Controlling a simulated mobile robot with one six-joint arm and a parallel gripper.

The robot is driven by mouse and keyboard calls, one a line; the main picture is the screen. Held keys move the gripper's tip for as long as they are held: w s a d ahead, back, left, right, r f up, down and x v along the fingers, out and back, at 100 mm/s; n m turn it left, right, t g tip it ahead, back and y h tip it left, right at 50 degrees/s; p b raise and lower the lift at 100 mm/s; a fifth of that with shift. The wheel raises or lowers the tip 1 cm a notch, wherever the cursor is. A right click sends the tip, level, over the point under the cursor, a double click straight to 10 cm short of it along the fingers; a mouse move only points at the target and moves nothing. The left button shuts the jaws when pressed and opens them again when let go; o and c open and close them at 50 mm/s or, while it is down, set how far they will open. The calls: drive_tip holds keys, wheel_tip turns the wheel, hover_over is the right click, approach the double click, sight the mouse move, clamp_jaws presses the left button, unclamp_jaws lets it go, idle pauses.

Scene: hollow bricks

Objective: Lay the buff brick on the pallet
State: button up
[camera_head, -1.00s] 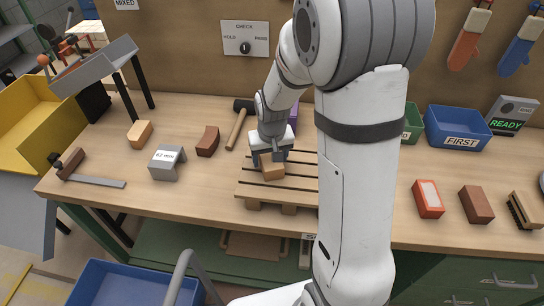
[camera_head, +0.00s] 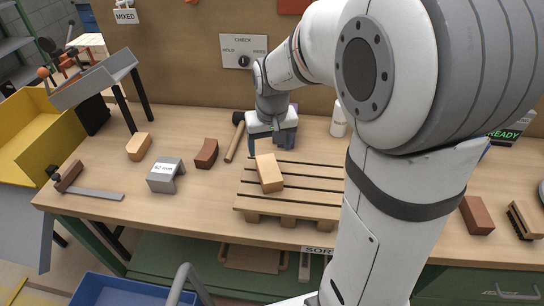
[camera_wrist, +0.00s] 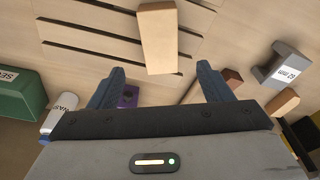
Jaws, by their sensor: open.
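A buff brick (camera_head: 269,173) lies flat on the slatted wooden pallet (camera_head: 310,207), towards the pallet's left side. In the wrist view the brick (camera_wrist: 163,38) lies across the slats of the pallet (camera_wrist: 90,45), beyond my fingertips. My gripper (camera_head: 272,143) is behind the brick in the head view, apart from it. In the wrist view my gripper (camera_wrist: 158,82) has its two fingers spread wide with nothing between them. Another, similar tan brick (camera_head: 139,147) lies on the bench at the left.
A grey block marked 62 mm (camera_head: 166,175), a red-brown brick (camera_head: 206,153) and a hammer (camera_head: 235,140) lie left of the pallet. A white bottle (camera_head: 338,120) stands behind it. My arm hides much of the bench's right side.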

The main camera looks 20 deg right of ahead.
drive_tip(key=s+r, duration=0.2)
drive_tip(key=s, duration=0.6)
drive_tip(key=s+d+r+t, duration=0.1)
drive_tip(key=s+r, duration=0.1)
drive_tip(key=s, duration=0.7)
drive_tip(key=shift+s, duration=0.3)
